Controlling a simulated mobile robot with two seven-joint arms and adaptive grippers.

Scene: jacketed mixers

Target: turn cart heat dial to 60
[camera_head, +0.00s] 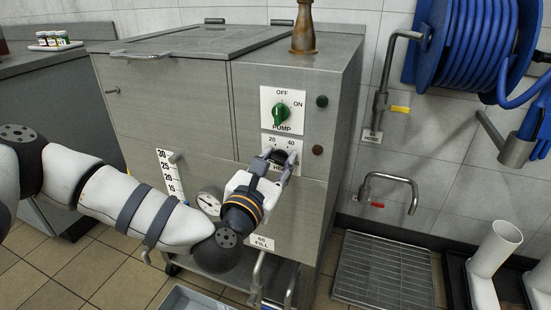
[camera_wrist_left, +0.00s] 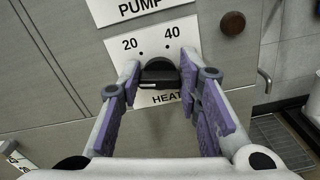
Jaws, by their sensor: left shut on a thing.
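The black heat dial (camera_head: 278,155) sits on a white plate on the front of the steel cart (camera_head: 205,115), below the pump switch. In the left wrist view the dial (camera_wrist_left: 158,72) lies between the two fingers of my left gripper (camera_wrist_left: 160,78), which is shut on it. The labels 20 and 40 show above the dial, with dots below them. The rest of the scale is hidden by the fingers, and I cannot tell the dial's exact setting. My left gripper (camera_head: 279,161) reaches up to the panel from below. My right gripper is not in view.
The green pump switch (camera_head: 281,113) is just above, with a green lamp (camera_head: 322,101) and a brown one (camera_head: 318,150) to the right. A gauge (camera_head: 209,202) is lower left. Pipe valves and a blue hose reel (camera_head: 468,45) are on the right wall.

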